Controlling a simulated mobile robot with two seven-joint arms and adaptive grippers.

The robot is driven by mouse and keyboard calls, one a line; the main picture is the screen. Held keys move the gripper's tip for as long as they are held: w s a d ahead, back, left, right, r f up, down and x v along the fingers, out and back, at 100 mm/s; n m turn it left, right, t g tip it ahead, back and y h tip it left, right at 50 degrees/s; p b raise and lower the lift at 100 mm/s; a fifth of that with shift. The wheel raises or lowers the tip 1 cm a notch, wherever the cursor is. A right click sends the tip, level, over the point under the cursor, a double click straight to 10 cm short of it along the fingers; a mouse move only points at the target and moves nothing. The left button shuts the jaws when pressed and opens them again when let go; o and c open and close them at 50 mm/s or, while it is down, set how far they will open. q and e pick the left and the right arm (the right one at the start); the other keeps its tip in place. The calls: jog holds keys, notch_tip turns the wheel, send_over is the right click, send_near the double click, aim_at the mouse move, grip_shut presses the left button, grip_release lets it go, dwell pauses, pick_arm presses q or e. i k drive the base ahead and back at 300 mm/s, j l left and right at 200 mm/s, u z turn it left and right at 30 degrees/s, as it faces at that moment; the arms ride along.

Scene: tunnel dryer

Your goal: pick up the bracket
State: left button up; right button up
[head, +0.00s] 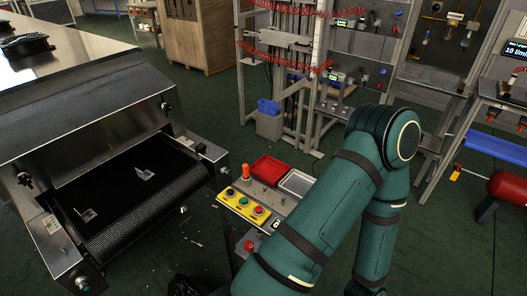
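Two small light-grey metal brackets lie on the black belt (115,190) at the open mouth of the tunnel dryer (85,110), at the left of the head view. One bracket (145,174) is nearer the middle of the belt. The other bracket (88,214) is nearer the belt's left front edge. Both look free, with no gripper near them. A green arm of mine fills the right centre, bent at the elbow, but its gripper is out of the picture.
Beside the belt's right end is a stand with a yellow button panel (244,205), a red tray (270,169) and a white tray (296,182). A grey bin (269,125) with blue contents stands behind. Small scraps lie on the dark floor. Workbenches line the back and right.

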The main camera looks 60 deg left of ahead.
aim_at(88, 215)
jog(key=u, duration=3.7)
